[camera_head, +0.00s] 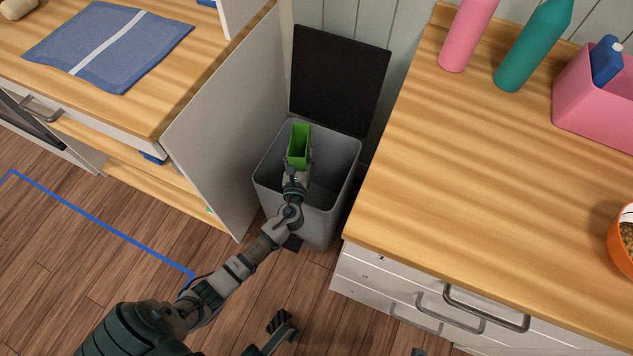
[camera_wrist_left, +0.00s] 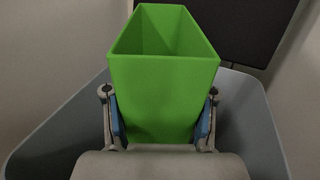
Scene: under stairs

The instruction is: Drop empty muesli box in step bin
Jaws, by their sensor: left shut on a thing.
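The green muesli box (camera_head: 299,147) is open at the top and looks empty inside. My left gripper (camera_head: 297,170) is shut on it and holds it over the mouth of the grey step bin (camera_head: 325,203). In the left wrist view the box (camera_wrist_left: 163,95) sits upright between the two fingers of my left gripper (camera_wrist_left: 160,120). The bin's black lid (camera_head: 340,80) stands raised against the wall. The bin's rim also shows around the box in the left wrist view (camera_wrist_left: 60,122).
A wooden counter (camera_head: 480,190) with a pink bottle (camera_head: 468,35), a teal bottle (camera_head: 533,45), a pink bin (camera_head: 600,100) and an orange bowl (camera_head: 624,240) is at the right. A white panel (camera_head: 225,130) borders the bin at the left. A blue cloth (camera_head: 108,45) lies on the left counter.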

